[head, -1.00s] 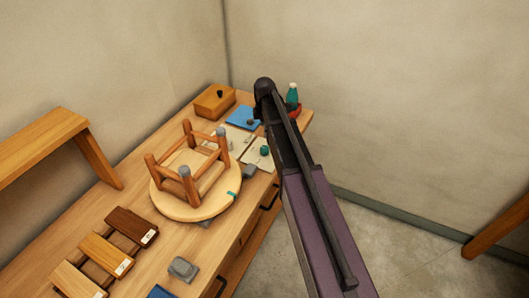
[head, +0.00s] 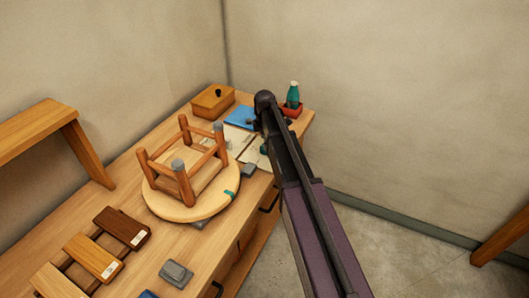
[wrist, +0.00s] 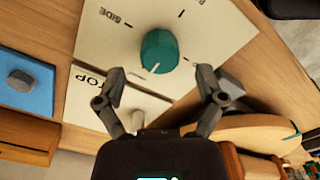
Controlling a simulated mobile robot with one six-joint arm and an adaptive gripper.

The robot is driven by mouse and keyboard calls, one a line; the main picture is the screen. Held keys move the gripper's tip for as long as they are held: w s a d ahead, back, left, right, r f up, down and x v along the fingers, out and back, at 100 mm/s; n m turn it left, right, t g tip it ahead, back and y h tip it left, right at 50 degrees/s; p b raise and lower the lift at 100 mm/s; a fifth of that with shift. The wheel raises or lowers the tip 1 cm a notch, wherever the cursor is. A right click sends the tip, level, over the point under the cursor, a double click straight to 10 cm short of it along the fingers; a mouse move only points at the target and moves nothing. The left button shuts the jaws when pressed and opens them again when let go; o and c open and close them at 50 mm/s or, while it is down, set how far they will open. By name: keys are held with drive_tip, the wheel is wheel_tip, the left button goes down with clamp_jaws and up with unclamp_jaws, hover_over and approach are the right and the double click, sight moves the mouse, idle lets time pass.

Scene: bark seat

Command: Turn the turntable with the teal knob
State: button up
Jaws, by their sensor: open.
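In the head view my arm hides most of the knob (head: 264,149).
A blue pad (head: 240,116), a wooden box (head: 213,100) and a teal bottle in a red tray (head: 291,109) stand at the bench's far end. Wood sample boards (head: 94,258) and a grey block (head: 176,273) lie at the near end.

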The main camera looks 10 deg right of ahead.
drive_tip(key=shift+f+b, duration=1.35)
drive_tip(key=shift+f, duration=0.3)
drive_tip(key=c, duration=1.1)
